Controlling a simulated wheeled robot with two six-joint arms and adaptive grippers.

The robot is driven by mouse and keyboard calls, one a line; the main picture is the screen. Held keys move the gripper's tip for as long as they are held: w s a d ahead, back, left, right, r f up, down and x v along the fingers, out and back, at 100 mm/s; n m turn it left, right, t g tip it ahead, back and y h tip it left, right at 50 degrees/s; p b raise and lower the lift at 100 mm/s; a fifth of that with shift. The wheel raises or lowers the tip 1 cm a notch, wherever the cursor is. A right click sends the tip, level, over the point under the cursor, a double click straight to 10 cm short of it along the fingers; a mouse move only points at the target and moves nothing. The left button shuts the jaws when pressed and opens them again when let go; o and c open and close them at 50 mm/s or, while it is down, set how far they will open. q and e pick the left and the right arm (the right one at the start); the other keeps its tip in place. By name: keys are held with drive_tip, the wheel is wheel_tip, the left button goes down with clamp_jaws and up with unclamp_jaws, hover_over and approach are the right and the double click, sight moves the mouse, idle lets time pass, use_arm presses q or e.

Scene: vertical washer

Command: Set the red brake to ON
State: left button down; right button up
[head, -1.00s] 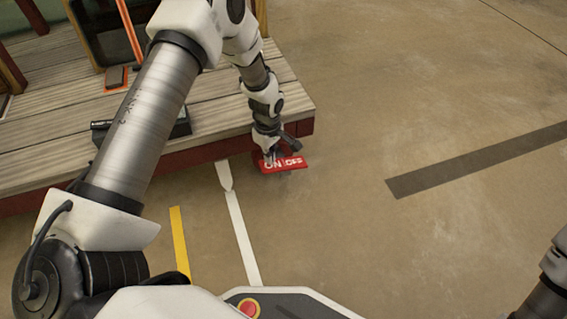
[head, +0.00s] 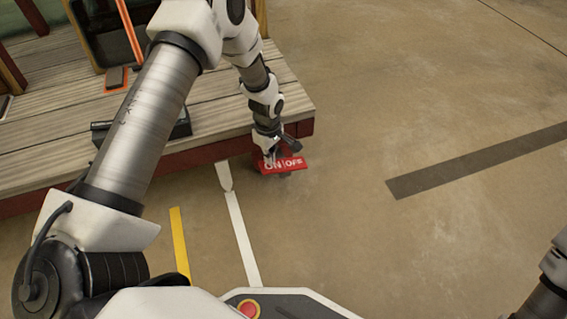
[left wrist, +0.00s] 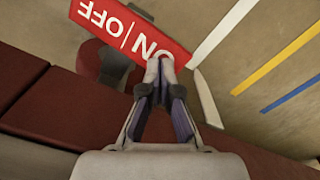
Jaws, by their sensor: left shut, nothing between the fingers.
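The red brake plate (head: 284,165) with white ON and OFF lettering stands just off the front corner of the wooden platform. It is a red sign with ON on the left and OFF on the right in the head view. My left gripper (head: 268,155) is shut and empty at the ON end of the plate. In the left wrist view its fingertips (left wrist: 160,66) overlap the ON end of the red plate (left wrist: 118,22), which appears upside down; I cannot tell whether they touch. Part of the ON lettering is hidden by the fingers. A dark red part shows beneath the plate. My right gripper is not in view.
The wooden platform (head: 220,108) with its dark red edge lies beside the brake. A black box (head: 181,125) sits on it. White (head: 240,230) and yellow (head: 180,243) stripes mark the floor. Open floor (head: 400,90) lies to the right.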

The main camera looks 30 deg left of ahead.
use_arm(q)
drive_tip(key=shift+f+b, duration=0.45)
drive_tip(key=shift+f, duration=1.15)
idle(0.6)
wheel_tip(320, 180, up, 7)
drive_tip(key=p, duration=0.8)
drive_tip(key=shift+r+p, duration=0.1)
drive_tip(key=shift+p, duration=0.25)
